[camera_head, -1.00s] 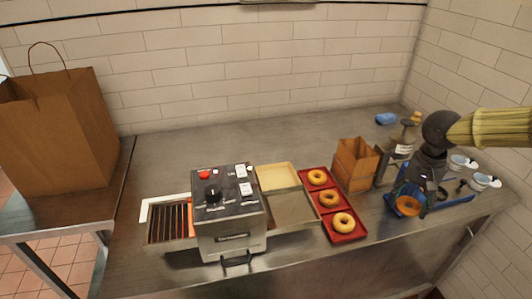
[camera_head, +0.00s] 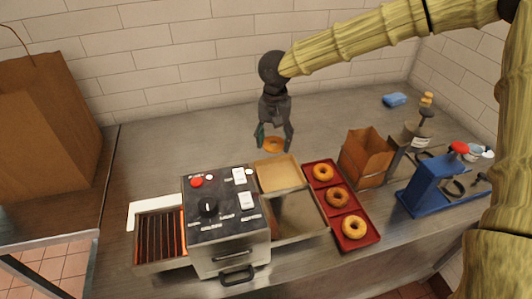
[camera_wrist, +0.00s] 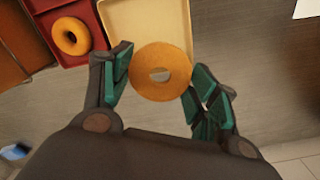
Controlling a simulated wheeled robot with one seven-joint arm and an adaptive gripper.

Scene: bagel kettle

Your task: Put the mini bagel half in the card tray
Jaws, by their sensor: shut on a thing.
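My gripper (camera_head: 273,140) is shut on the mini bagel half (camera_head: 273,145), an orange-brown ring. It holds the ring just behind the card tray (camera_head: 278,174), a shallow pale-yellow tray behind the metal chute. In the wrist view the bagel half (camera_wrist: 150,58) sits between the green-padded fingertips (camera_wrist: 156,75), its hole visible. There the card tray (camera_wrist: 135,20) lies below and beyond the bagel half, which overlaps its edge in the picture.
A toaster (camera_head: 225,210) with dark controls stands front left of the card tray. A red tray (camera_head: 371,233) with three bagels is to its right. A brown paper bag (camera_head: 365,158) and a blue device (camera_head: 435,187) stand further right.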

